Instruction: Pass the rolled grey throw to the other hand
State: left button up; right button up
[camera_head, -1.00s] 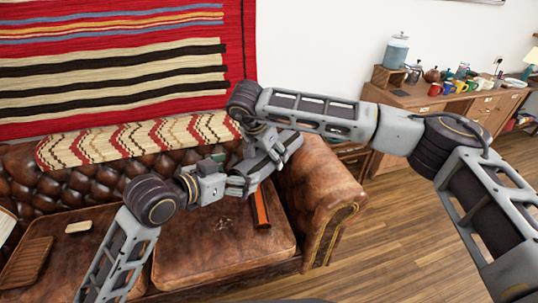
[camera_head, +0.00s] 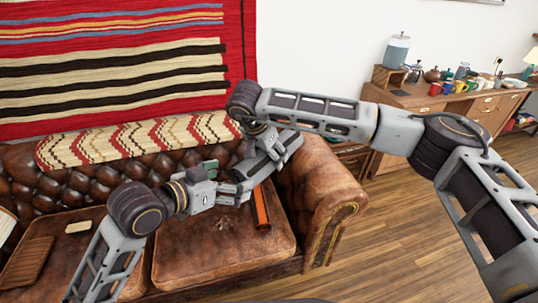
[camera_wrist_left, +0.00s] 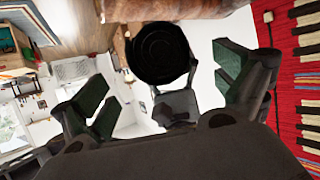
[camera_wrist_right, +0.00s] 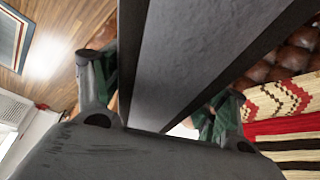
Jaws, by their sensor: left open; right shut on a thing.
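The rolled grey throw (camera_head: 257,167) is held above the sofa's right seat, partly hidden by my grippers. My right gripper (camera_head: 268,147) is shut on it; in the right wrist view the throw (camera_wrist_right: 200,65) runs as a long grey shape between the fingers (camera_wrist_right: 155,95). My left gripper (camera_head: 228,184) is open and empty, just left of the throw. In the left wrist view the throw's dark round end (camera_wrist_left: 160,54) faces the space between my spread left fingers (camera_wrist_left: 165,95). I see no contact there.
The brown leather sofa (camera_head: 215,262) lies below, with an orange-brown strip-like object (camera_head: 261,207) on its right seat. A patterned bolster (camera_head: 130,141) lies along the backrest under a striped wall rug (camera_head: 120,70). A wooden desk (camera_head: 440,99) with mugs stands at right.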

pick_arm(q)
jog(key=w+a+f+n+g+y, duration=0.1)
jog(key=a+f+n+g, duration=0.1)
jog(key=f, duration=1.1)
jog(key=a+f+n+g+y, duration=0.1)
jog(key=a+f+n+g, duration=0.15)
jog(key=f, duration=1.15)
jog(key=s+a+f+n+g+y, duration=0.1)
jog(key=s+a+f+y, duration=0.15)
jog(key=f, duration=0.85)
jog(key=s+a+f+n+g+y, duration=0.1)
jog(key=s+a+f+n, duration=0.2)
jog(key=f, duration=0.9)
jog(key=s+a+f+m+y, duration=0.1)
jog(key=s+a+f, duration=0.4)
jog(key=s+f, duration=0.4)
jog(key=s+a+f+m+g+y, duration=0.1)
jog(key=s+a+f, duration=0.4)
jog(key=s+f, duration=0.5)
jog(key=s+a+f+m+g+y, duration=0.1)
jog(key=s+a+f, duration=0.4)
jog(key=s+f, duration=0.5)
jog(key=shift+s+y, duration=0.45)
jog(key=shift+s, duration=1.8)
